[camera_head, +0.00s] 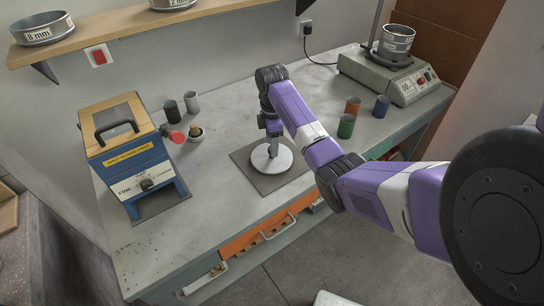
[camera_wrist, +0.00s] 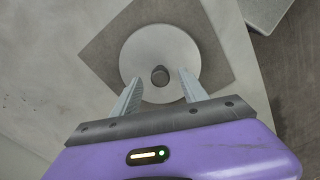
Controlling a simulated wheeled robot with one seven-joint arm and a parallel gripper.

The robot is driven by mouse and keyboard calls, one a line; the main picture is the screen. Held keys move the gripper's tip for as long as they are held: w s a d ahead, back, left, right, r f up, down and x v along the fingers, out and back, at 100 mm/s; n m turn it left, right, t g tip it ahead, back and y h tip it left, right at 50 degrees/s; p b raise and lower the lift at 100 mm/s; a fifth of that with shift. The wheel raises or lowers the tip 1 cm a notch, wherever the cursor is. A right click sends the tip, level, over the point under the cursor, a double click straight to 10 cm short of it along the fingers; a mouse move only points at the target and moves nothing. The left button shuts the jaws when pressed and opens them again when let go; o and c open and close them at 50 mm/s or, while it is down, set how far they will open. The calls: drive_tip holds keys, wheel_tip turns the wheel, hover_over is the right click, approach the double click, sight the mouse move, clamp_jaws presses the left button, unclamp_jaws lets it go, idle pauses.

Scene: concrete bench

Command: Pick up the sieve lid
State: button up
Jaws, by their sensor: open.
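The sieve lid (camera_head: 285,160) is a pale round disc with a small knob in its middle. It lies flat on a dark square mat (camera_head: 248,178) on the bench. In the wrist view the lid (camera_wrist: 160,43) and its grey knob (camera_wrist: 160,76) are seen from above. My gripper (camera_head: 274,150) points down over the lid. In the wrist view my gripper (camera_wrist: 158,80) is open, one finger on each side of the knob, with gaps on both sides. I cannot tell how far the fingertips are above the lid.
A blue and yellow splitter box (camera_head: 130,155) stands at the left of the bench (camera_head: 215,130). Several coloured cups, including a green one (camera_head: 346,126), stand to the right. A sieve shaker (camera_head: 390,75) is at the back right. A shelf (camera_head: 120,28) holds sieves above.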

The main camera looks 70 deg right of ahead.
drive_tip(key=shift+f, duration=1.35)
clamp_jaws()
drive_tip(key=shift+r, duration=0.15)
